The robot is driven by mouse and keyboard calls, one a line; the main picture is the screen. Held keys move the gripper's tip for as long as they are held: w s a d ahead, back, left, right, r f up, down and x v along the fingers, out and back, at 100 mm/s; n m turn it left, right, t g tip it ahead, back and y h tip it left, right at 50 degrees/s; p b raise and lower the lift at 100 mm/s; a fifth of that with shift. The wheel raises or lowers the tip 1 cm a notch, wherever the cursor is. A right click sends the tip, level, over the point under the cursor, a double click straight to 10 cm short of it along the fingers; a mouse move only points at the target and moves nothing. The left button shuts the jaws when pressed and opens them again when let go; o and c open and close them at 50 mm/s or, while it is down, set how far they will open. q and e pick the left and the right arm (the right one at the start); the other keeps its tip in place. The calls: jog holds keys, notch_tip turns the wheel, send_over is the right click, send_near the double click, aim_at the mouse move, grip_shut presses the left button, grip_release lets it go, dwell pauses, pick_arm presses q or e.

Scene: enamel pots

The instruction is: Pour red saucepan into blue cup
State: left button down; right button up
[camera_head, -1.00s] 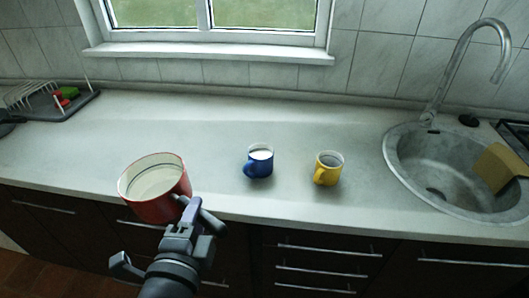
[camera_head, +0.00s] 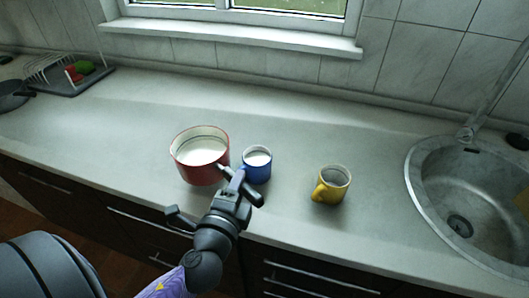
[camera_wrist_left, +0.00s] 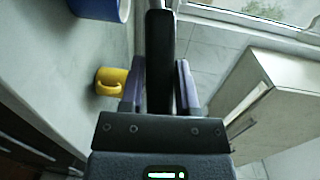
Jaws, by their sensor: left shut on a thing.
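The red saucepan (camera_head: 188,174) has a pale rim and white inside; I cannot tell for sure whether it is tilted. My left gripper (camera_head: 236,182) is shut on its handle, which shows as a black bar (camera_wrist_left: 160,50) between the fingers in the left wrist view. The blue cup (camera_head: 257,174) stands upright on the counter, just right of the saucepan, and looks white inside. The gripper partly covers the cup's lower left side. Part of the cup also shows at the top left of the wrist view (camera_wrist_left: 100,9). My right gripper is not in view.
A yellow mug (camera_head: 333,189) stands to the right of the blue cup. The sink (camera_head: 425,185) is at the far right. A dish rack (camera_head: 45,72) stands at the back left. The counter (camera_head: 120,135) is clear left of the saucepan and behind the cups.

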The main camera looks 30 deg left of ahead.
pick_arm(q)
jog(key=w+d+m+g+p, duration=0.1)
jog(key=p, duration=0.2)
jog(key=w+d+r+m+g+p, duration=0.1)
jog(key=d+m+p, duration=0.1)
jog(key=p, duration=0.2)
jog(key=shift+w+r+m+p, duration=0.2)
jog(key=shift+w+m+p, duration=0.1)
jog(key=shift+w, duration=0.1)
jog(key=shift+w+d+m+p, duration=0.25)
jog(key=shift+d+m+p, duration=0.05)
jog(key=shift+d+p, duration=0.1)
dwell(0.9)
jog(key=shift+w+d+f+m+g+y+p, duration=0.15)
jog(key=shift+w+d+m+g+y+p, duration=0.25)
jog(key=shift+w+d+m+g+p, duration=0.35)
dwell(2.4)
